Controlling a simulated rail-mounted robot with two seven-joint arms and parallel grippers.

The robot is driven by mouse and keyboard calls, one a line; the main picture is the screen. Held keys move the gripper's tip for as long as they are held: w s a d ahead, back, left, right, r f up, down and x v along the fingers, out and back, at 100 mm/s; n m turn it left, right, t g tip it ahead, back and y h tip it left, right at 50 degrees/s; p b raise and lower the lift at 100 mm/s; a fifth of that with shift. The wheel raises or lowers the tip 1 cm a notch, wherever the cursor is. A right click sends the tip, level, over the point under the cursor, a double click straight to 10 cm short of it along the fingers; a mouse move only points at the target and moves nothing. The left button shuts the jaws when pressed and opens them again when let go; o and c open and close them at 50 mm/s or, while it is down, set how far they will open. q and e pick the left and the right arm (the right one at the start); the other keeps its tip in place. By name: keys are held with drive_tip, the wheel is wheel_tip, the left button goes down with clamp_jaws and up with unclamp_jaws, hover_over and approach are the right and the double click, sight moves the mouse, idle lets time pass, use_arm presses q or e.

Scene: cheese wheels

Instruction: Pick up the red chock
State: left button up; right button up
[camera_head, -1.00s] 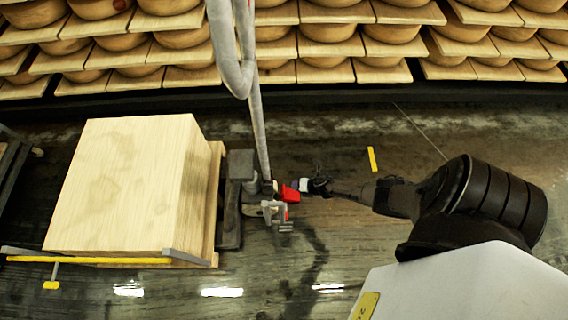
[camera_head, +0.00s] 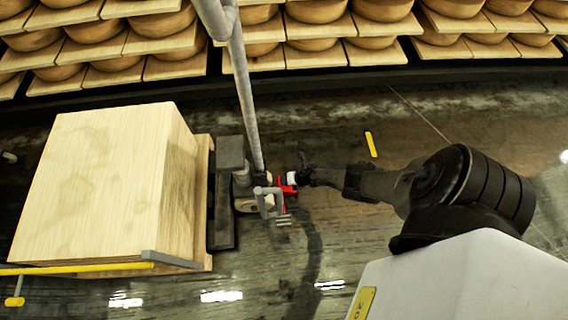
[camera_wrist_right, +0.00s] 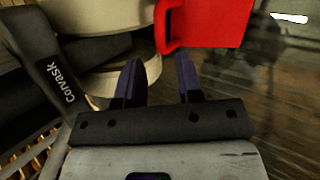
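The red chock (camera_head: 287,189) sits low beside the pallet jack's wheel end in the head view, partly covered by the jack's grey parts and my gripper. In the right wrist view the red chock (camera_wrist_right: 206,22) fills the top, just beyond and slightly right of my fingertips. My right gripper (camera_wrist_right: 158,72) is open, with two dark fingers apart and nothing between them. In the head view my right gripper (camera_head: 297,177) is right at the chock; contact cannot be told. My left gripper is not in view.
A pallet jack with a tall grey handle (camera_head: 243,90) stands by a large wooden block (camera_head: 95,190) on a pallet. A pale round wheel-like part (camera_wrist_right: 110,88) lies close to my left finger. Cheese shelves (camera_head: 310,55) line the back.

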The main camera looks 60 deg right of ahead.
sight(287, 190)
drive_tip(key=shift+b+x, duration=0.85)
drive_tip(key=shift+x, duration=0.1)
drive_tip(key=b+x, duration=0.2)
drive_tip(key=x, duration=0.1)
drive_tip(key=shift+s+d+f+b, duration=0.1)
drive_tip(key=shift+b, duration=0.25)
drive_tip(key=shift+w+f+b, duration=0.25)
drive_tip(key=shift+w+b, duration=0.1)
drive_tip(key=shift+r, duration=0.1)
drive_tip(key=shift+c, duration=0.4)
drive_tip(key=shift+s, duration=0.1)
drive_tip(key=shift+c, duration=0.6)
clamp_jaws()
